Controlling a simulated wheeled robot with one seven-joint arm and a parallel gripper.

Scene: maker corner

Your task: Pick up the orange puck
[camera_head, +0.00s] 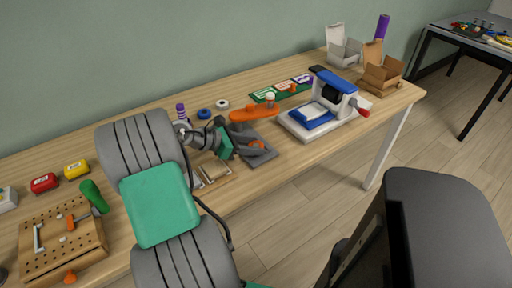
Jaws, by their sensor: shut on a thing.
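The fingers hide part of the puck. From this angle I cannot tell whether the puck touches the wooden table (300,150) or is a little above it.
Just behind is an orange oval piece (250,114) with a small pale item on it. A blue-and-white press (322,112) stands to the right, a pegboard (62,243) at the front left. Blue (204,114) and white (223,104) rounds lie behind my wrist.

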